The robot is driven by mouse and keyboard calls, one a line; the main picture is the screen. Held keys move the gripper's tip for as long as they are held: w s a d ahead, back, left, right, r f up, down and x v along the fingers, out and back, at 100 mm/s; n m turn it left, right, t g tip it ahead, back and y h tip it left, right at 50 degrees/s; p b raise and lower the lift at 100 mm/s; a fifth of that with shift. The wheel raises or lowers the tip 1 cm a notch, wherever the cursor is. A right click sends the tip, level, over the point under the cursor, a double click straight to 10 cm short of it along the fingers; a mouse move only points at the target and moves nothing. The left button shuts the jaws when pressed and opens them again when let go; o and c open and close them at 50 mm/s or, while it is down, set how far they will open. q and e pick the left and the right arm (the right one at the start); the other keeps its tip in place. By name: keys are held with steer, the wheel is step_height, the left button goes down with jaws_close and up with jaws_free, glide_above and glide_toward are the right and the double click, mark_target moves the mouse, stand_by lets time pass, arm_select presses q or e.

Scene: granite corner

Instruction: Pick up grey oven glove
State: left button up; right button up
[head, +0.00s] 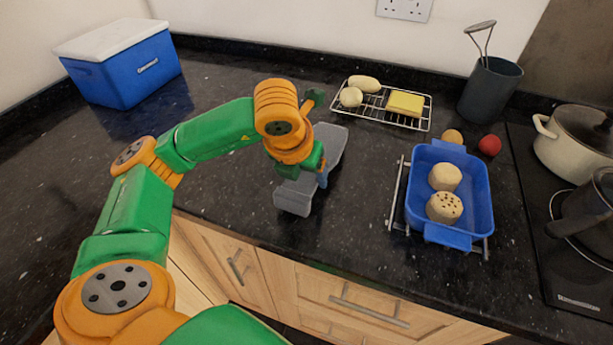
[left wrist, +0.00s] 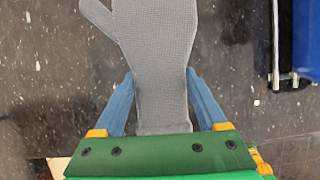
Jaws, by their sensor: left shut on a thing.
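The grey oven glove (head: 328,145) is on or just above the dark granite counter, in the middle of the head view. Its cuff end (head: 293,198) points toward the counter's front edge. In the left wrist view the glove (left wrist: 158,40) shows its knitted face, with the thumb at upper left. My left gripper (head: 322,176) is at the glove's cuff part. Its blue fingers (left wrist: 160,90) press on both sides of the glove, shut on it. Whether the glove is clear of the counter I cannot tell. My right gripper is not in view.
A blue baking dish (head: 473,218) with two round buns stands to the right on a wire rack. Another rack (head: 388,119) behind holds pale items and a yellow block. A blue cool box (head: 122,75) stands at back left. Pots on a hob (head: 550,240) are far right.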

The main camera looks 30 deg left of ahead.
arm_select(q)
steer(key=s+d+r+p, duration=0.1)
steer(key=r, duration=0.1)
steer(key=s+d+r, duration=0.1)
steer(key=r, duration=0.2)
steer(key=s+d+r+p, duration=0.1)
steer(key=r, duration=0.2)
steer(key=shift+d+p, duration=0.2)
steer(key=shift+p, duration=0.1)
steer(key=s+d+r, duration=0.3)
steer(key=s+d, duration=0.3)
steer(key=shift+s+d, duration=0.3)
steer(key=shift+d, duration=0.1)
